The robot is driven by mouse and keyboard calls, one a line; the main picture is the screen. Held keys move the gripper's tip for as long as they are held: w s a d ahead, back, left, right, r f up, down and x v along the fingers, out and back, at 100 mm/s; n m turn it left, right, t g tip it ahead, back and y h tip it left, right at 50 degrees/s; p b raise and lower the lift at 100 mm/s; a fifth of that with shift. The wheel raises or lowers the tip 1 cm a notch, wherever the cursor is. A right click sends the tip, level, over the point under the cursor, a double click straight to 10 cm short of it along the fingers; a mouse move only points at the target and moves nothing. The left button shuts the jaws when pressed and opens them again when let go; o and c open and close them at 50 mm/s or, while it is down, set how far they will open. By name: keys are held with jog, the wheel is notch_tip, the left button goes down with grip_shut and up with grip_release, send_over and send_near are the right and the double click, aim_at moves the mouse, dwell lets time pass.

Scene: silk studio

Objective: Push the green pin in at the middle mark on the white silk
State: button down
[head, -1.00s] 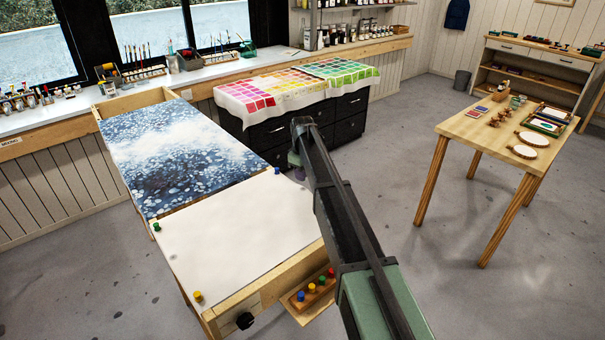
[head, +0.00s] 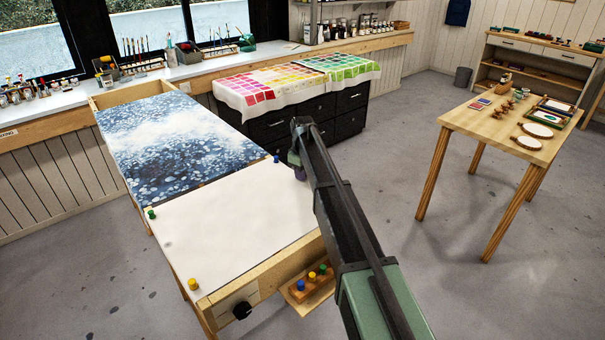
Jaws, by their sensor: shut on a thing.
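The white silk (head: 235,225) is stretched on a wooden frame in the head view. A green pin (head: 151,213) is at its left corner, a yellow pin (head: 193,284) at the near corner and a blue pin (head: 276,159) at the far corner. A faint grey spot shows near the silk's left edge; I cannot tell whether it is the middle mark. My arm reaches over the right side of the silk.
A wooden pin rack (head: 296,296) with blue, yellow and green pins hangs at the frame's near right side. A blue patterned silk (head: 170,145) lies beyond the white one. A wooden table (head: 480,135) with tools stands right. Open floor lies between.

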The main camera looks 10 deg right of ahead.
jog(key=shift+f+b, duration=0.25)
jog(key=shift+b, duration=0.05)
dwell(0.4)
jog(key=c, duration=1)
grip_release()
notch_tip(320, 180, up, 11)
jog(key=p, duration=1.1)
jog(key=shift+f, duration=0.1)
